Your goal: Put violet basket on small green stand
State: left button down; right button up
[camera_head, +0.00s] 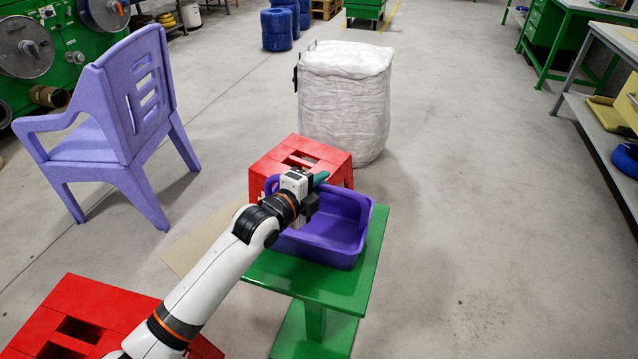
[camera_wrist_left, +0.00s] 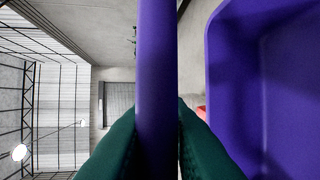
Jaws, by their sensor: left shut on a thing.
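The violet basket (camera_head: 340,232) is at the small green stand (camera_head: 335,283), over its top. It looks upright and empty. I cannot tell for certain whether its base touches the stand. My left gripper (camera_head: 318,180) is at the basket's left far side, shut on its rim. In the left wrist view the violet rim (camera_wrist_left: 157,70) runs between the two dark green fingers (camera_wrist_left: 157,150), and the basket's inside (camera_wrist_left: 290,90) shows at the right. The left arm hides part of the basket's near left side. My right gripper is not in view.
A red crate-like stool (camera_head: 270,165) stands just behind the green stand, and another red one (camera_head: 110,310) is at the lower left. A white sack (camera_head: 345,100) stands behind. A violet chair (camera_head: 110,130) is at the left. The floor at the right is clear.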

pick_arm(q)
jog(key=c, duration=1.8)
grip_release()
jog(key=shift+f, duration=0.1)
jog(key=o, duration=0.4)
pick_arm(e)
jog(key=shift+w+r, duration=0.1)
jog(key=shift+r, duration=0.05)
pick_arm(q)
jog(key=shift+o, duration=0.2)
